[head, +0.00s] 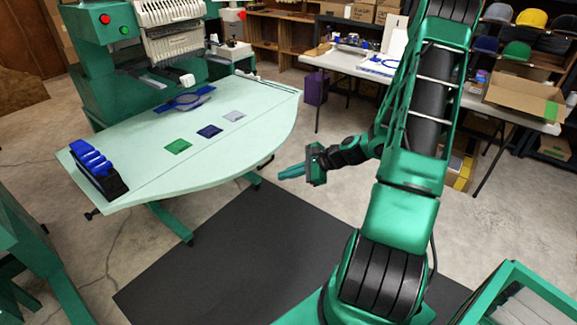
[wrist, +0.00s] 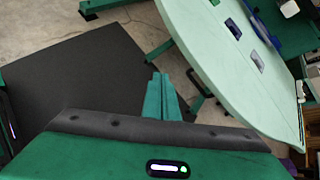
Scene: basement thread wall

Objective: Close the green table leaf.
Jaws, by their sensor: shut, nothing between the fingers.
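The pale green table leaf (head: 232,150) is the curved front part of the table attached to the embroidery machine. It stands raised, about level with the table part behind a thin seam line. In the wrist view the leaf (wrist: 204,40) fills the upper right, its curved edge toward my gripper. My gripper (head: 282,175) is to the right of the leaf, apart from it, pointing left, with its fingers shut and empty. The shut fingers also show in the wrist view (wrist: 157,82). Under the leaf, a green leg (head: 170,222) and a dark bracket or handle (head: 265,162) show.
Green, navy and grey patches and a blue hoop (head: 186,99) lie on the table. A blue-and-black rack (head: 97,171) stands at its left end. The embroidery machine (head: 130,45) is behind. A black mat (head: 235,255) covers clear floor in front. A white table (head: 365,65) stands at the back right.

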